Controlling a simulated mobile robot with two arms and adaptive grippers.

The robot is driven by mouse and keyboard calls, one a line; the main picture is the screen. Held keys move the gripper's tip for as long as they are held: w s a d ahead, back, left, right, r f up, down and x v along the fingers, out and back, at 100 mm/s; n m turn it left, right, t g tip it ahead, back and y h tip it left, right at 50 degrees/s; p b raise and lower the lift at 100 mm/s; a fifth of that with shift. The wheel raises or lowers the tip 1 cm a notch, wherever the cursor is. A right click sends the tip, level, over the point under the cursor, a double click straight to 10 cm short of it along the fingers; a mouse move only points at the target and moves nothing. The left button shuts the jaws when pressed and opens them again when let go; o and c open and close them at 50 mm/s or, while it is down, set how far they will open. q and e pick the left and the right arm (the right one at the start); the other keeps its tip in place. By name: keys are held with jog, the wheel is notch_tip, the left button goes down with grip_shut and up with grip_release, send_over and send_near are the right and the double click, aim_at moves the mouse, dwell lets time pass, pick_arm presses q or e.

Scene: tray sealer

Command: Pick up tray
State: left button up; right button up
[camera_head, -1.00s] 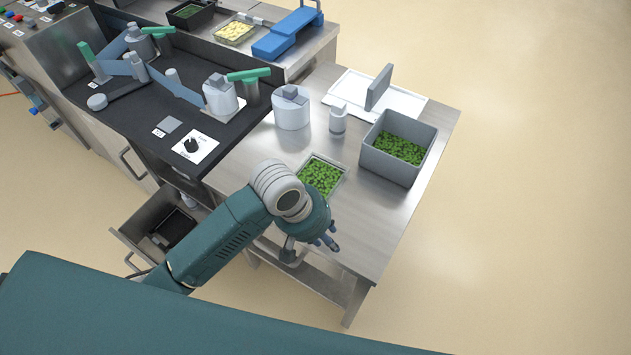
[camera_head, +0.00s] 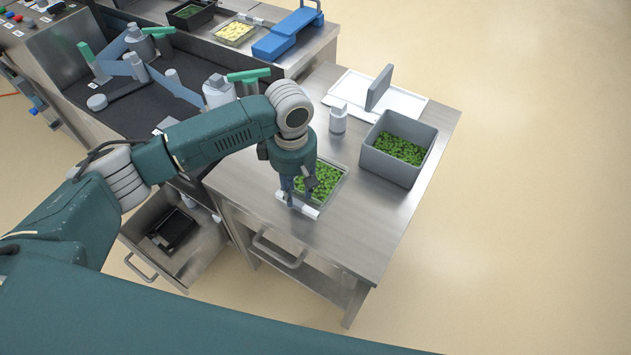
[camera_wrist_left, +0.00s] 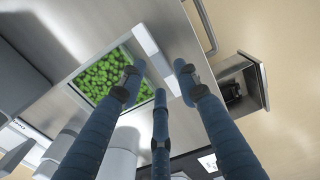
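A shallow tray (camera_head: 344,183) filled with green leaves lies on the steel table, partly hidden behind my left gripper. A white strip (camera_head: 309,211) runs along its near edge. In the left wrist view the tray (camera_wrist_left: 72,88) is at upper left, and the white strip (camera_wrist_left: 146,40) is along its right side. My left gripper (camera_head: 299,192) points down above the tray's near edge. In the wrist view its fingers (camera_wrist_left: 160,84) are spread apart with nothing between them. I cannot tell whether any finger touches the tray. My right gripper is not in view.
A grey bin (camera_head: 420,162) of green leaves stands right of the tray. An open drawer (camera_head: 205,245) is at lower left. The table's right front is clear.

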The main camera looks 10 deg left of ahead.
aim_at(298, 201)
pick_arm(q)
notch_tip(298, 201, down, 6)
jog(key=shift+w+r, duration=0.15)
jog(key=shift+c, duration=0.5)
jog(key=shift+d, duration=0.1)
grip_shut()
